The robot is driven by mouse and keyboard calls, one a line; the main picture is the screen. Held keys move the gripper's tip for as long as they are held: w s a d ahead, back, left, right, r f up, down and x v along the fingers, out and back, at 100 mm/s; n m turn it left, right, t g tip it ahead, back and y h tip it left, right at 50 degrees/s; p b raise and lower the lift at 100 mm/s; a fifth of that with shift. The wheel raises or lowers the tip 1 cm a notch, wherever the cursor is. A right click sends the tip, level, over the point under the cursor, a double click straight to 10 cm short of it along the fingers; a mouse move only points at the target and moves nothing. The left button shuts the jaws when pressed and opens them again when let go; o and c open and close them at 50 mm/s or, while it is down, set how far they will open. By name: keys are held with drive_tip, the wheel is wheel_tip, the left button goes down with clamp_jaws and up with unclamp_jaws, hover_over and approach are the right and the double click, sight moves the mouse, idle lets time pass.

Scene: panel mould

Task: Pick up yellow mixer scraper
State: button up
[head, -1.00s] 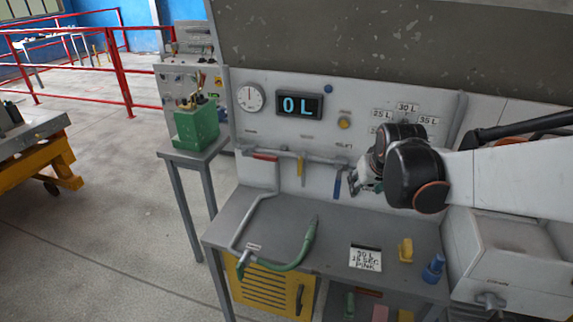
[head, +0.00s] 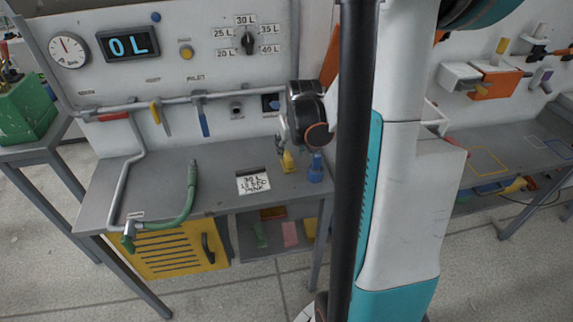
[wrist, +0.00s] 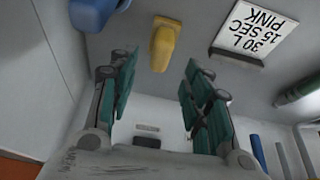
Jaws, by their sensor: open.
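A small yellow piece with a rounded handle (head: 288,161), which looks like the scraper, stands on the grey bench beside the note card. In the wrist view the yellow piece (wrist: 162,45) shows beyond and between my fingers, clear of both. My gripper (head: 283,149) is open and empty, close above the yellow piece in the head view; its fingers (wrist: 160,72) stand wide apart in the wrist view. My gripper partly covers the yellow piece in the head view. Another yellow-handled tool (head: 155,112) hangs on the rail at the left.
A blue object (head: 316,170) stands close right of the yellow piece. A note card (head: 253,183) reading 30 L, 15 SEC, PINK lies to its left. A green-handled hose (head: 188,205) lies on the bench. The panel and rail (head: 225,95) rise behind.

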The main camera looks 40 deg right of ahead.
sight(288, 155)
drive_tip(key=shift+b+x, duration=1.55)
drive_tip(key=shift+x, duration=1.95)
drive_tip(key=shift+w+r, duration=0.1)
drive_tip(key=shift+w, duration=0.05)
clamp_jaws()
